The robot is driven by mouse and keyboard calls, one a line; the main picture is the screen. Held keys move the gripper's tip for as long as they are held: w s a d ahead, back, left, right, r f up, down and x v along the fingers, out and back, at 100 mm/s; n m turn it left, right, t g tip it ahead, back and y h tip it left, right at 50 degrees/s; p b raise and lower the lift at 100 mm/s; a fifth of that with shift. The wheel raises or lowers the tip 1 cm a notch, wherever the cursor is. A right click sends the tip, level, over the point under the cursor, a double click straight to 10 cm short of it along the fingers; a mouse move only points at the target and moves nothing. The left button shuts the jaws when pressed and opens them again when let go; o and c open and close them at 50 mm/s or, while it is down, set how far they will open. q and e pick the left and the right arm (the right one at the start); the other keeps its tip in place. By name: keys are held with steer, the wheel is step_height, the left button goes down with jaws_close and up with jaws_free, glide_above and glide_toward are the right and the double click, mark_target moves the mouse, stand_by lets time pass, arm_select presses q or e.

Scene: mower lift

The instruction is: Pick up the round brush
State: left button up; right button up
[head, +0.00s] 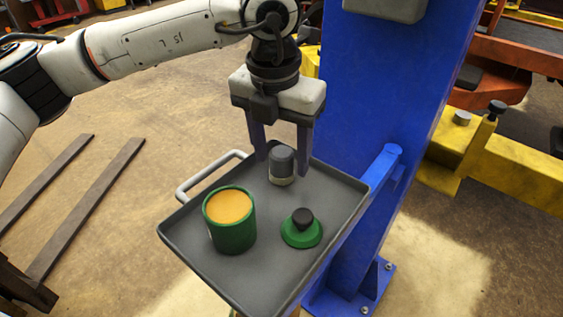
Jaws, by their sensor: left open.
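The round brush (282,168) looks to be the short dark grey cylinder with a pale band at its bottom. It stands upright on the grey tray (188,227), towards its far side. My left gripper (281,164) points down over it, open, with one finger on each side of the brush in the picture. I cannot tell whether the fingers touch it or how low they reach beside it. My right gripper is not in view.
On the tray, a green can (232,238) with orange contents stands nearer, and a green disc with a dark knob (301,232) lies to the right. A blue post (385,110) rises close behind the tray. A pale handle (205,176) runs along the left edge.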

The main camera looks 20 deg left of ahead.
mark_target(282, 151)
arm_select(q)
steer(key=shift+f, duration=0.25)
steer(key=c, duration=1.1)
step_height(282, 151, up, 10)
steer(key=shift+r, duration=0.1)
steer(key=o, duration=0.4)
steer(key=c, duration=0.3)
